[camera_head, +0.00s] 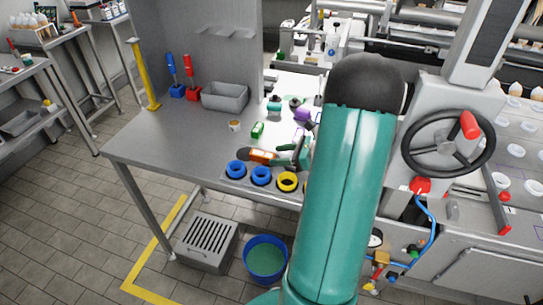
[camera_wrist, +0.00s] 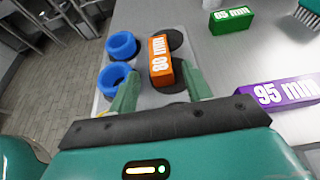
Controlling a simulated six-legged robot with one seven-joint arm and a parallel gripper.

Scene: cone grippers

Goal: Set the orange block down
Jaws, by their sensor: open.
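The orange block (camera_wrist: 161,62), marked "80 mm", lies just ahead of and between the fingertips of my gripper (camera_wrist: 160,84) in the wrist view. My gripper is open, with a finger to each side of the block's near end. The block is over a grey plate (camera_wrist: 103,104) with dark round spots partly hidden beneath it; whether it rests fully on the plate is hard to tell. In the head view the orange block (camera_head: 262,155) shows behind the blue rings, and my gripper (camera_head: 288,156) is at its right, partly hidden by my arm.
Blue rings (camera_wrist: 121,45) stand left of the block, and a yellow ring (camera_head: 287,182) is nearby. A green block (camera_wrist: 231,19) marked "65 mm" and a purple block (camera_wrist: 277,92) marked "95 mm" lie to the right. A grey bin (camera_head: 225,97) stands farther back; the table's left is clear.

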